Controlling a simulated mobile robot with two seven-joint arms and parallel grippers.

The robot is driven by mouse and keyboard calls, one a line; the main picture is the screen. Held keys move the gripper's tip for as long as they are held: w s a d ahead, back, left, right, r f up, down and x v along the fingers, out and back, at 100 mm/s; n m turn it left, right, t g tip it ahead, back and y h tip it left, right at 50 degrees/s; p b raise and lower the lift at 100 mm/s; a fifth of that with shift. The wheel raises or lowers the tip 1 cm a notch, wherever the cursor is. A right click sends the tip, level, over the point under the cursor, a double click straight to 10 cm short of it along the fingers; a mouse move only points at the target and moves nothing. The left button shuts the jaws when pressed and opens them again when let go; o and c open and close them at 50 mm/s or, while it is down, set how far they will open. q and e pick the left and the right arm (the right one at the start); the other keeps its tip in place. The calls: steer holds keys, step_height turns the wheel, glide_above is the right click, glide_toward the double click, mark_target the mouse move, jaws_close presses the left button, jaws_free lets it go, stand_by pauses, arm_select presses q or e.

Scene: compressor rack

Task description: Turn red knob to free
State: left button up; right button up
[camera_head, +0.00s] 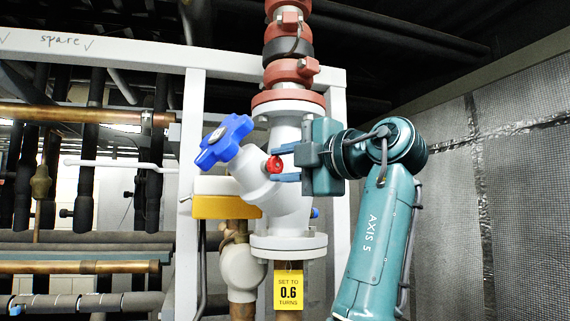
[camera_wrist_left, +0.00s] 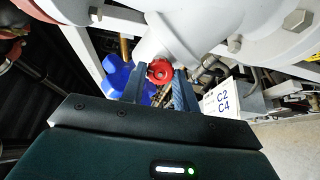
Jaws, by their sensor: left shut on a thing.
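The small red knob (camera_head: 273,165) sits on the side of the white valve body (camera_head: 290,207) in the head view. In the left wrist view the red knob (camera_wrist_left: 160,71) lies between my two finger ends. My left gripper (camera_head: 279,163) reaches in from the right and is shut on the red knob, one blue-grey finger above it and one below. The left gripper's fingers (camera_wrist_left: 160,79) also show in the wrist view. The knob's marking and turn position cannot be read. My right gripper is in neither view.
A blue star-shaped handwheel (camera_head: 223,141) sticks out up and left of the knob. A yellow tag (camera_head: 288,290) reading "SET TO 0.6 TURNS" hangs below the valve flange. Red pipe fittings (camera_head: 290,70) rise above. A white frame post (camera_head: 192,150) stands at left, with a mesh wall (camera_head: 450,200) at right.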

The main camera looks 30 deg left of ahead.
arm_select(q)
steer(key=shift+n, duration=0.6)
steer(key=o, duration=1)
steer(key=shift+c, duration=0.2)
steer(key=b+v, duration=0.1)
steer(key=v, duration=1.2)
steer(key=shift+b, duration=0.3)
steer(key=shift+d, duration=0.1)
